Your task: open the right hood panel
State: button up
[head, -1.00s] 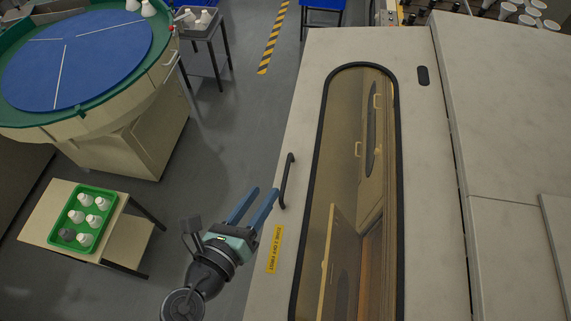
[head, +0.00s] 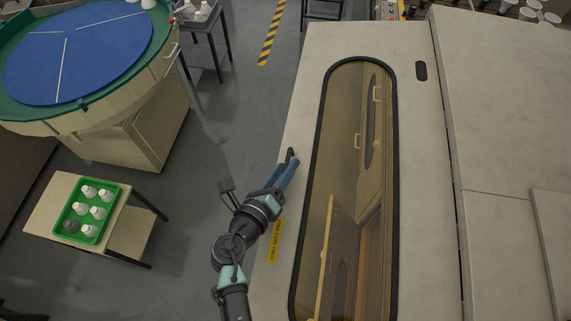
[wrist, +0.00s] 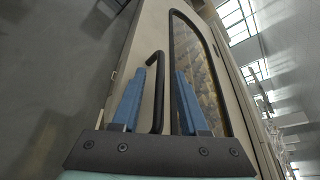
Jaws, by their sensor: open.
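The hood panel (head: 302,100) is a large cream panel with a long rounded window (head: 345,170) framed in black. A black bar handle stands on its left edge; its upper end (head: 291,152) shows just past my fingers in the head view. In the wrist view my gripper (wrist: 160,85) shows a clear gap on the handle's right. My fingers hide much of the handle in the head view.
A yellow label (head: 275,240) sits on the panel below the handle. Grey floor (head: 215,130) between is clear.

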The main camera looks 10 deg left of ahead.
jog(key=shift+w+d+f, duration=0.1)
jog(key=shift+w, duration=0.25)
jog(key=shift+c, duration=0.2)
grip_shut()
dwell(1.0)
